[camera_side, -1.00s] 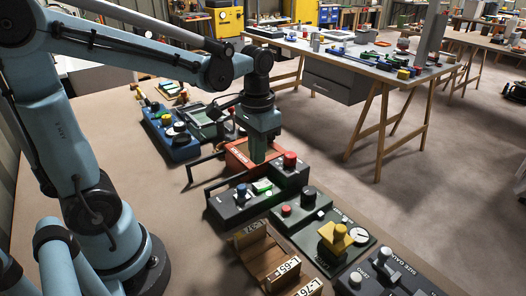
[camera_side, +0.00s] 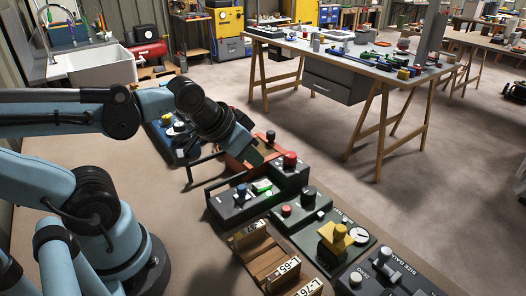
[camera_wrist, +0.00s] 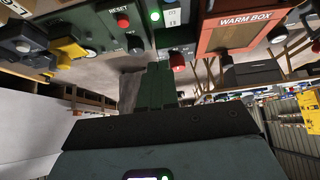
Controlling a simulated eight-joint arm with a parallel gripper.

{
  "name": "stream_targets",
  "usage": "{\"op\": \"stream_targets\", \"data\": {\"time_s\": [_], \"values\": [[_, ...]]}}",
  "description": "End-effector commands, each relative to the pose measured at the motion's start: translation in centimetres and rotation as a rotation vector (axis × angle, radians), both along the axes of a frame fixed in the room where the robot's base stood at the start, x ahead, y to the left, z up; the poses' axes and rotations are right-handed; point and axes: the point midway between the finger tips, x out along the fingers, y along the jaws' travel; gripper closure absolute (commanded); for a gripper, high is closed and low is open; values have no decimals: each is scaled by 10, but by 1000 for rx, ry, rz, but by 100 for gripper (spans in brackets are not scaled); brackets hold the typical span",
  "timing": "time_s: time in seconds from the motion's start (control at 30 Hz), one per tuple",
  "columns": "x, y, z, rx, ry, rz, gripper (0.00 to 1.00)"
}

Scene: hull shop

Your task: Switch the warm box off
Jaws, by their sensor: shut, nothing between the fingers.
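In the side view the warm box (camera_side: 236,164) sits mid-bench, partly hidden by my gripper (camera_side: 255,156). My gripper is shut and empty, tilted, with its tips low at the warm box; I cannot tell whether they touch it. In the wrist view the shut fingers (camera_wrist: 155,88) point up, left of the warm box.
A dark unit with a red button (camera_side: 290,159) and green-lit part (camera_side: 262,186) stands in front of the warm box. A green panel with a red knob (camera_side: 286,210), a yellow knob (camera_side: 340,232) and wooden racks (camera_side: 265,262) lie nearer. A blue unit (camera_side: 170,139) stands behind.

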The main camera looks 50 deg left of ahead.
Motion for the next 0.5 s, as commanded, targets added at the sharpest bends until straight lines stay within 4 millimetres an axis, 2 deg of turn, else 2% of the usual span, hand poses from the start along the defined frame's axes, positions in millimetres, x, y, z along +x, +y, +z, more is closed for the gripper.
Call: {"op": "stream_targets", "data": {"time_s": [0.33, 0.5], "values": [[2, 1, 2, 1, 18, 1, 100], [8, 4, 12, 6, 110, 3, 100]]}}
